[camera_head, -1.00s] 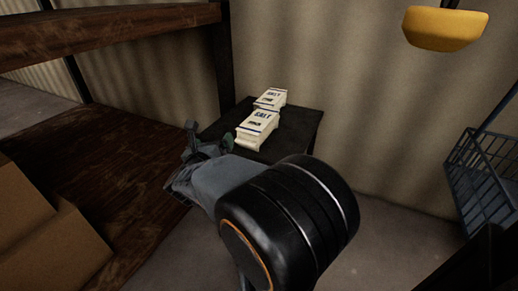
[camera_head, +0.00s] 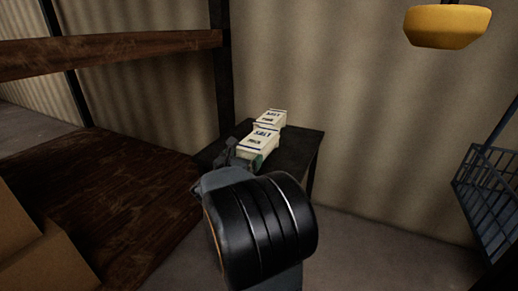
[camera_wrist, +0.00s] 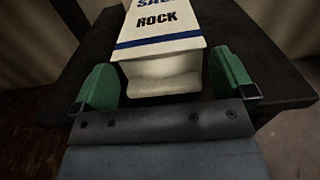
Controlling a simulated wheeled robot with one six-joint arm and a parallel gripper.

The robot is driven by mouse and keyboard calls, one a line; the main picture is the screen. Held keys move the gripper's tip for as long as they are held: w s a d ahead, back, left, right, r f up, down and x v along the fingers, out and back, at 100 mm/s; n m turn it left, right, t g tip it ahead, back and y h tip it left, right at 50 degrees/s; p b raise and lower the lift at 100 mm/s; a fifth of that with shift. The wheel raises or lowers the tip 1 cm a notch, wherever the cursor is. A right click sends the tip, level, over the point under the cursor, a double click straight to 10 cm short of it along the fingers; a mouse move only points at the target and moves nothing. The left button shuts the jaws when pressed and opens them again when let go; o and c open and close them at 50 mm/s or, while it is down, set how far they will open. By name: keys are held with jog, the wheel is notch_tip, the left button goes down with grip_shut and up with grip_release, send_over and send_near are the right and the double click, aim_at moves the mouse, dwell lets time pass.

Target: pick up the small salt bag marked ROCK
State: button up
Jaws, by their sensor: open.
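The salt bag marked ROCK (camera_wrist: 170,45) is white with a blue stripe and dark lettering. It lies on a small dark table, its near end between the green fingers of my gripper (camera_wrist: 165,85) in the wrist view. The fingers are open, one on each side of the bag, with a narrow gap at the left; contact at the right is hard to tell. In the head view the bag (camera_head: 262,141) is the nearer of two, and my gripper (camera_head: 243,160) is at its near end, partly hidden by my arm.
A second salt bag (camera_head: 271,118) lies behind on the dark table (camera_head: 303,148); its lower marking is too small to read. A wooden shelf (camera_head: 110,190) with cardboard boxes (camera_head: 30,245) is at the left. A wire basket (camera_head: 488,200) and a yellow object (camera_head: 448,27) are at the right.

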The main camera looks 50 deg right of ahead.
aim_at(251, 149)
jog(key=shift+b+x, duration=0.55)
jog(key=shift+x, duration=1.95)
jog(key=c, duration=1.3)
jog(key=shift+r, duration=0.2)
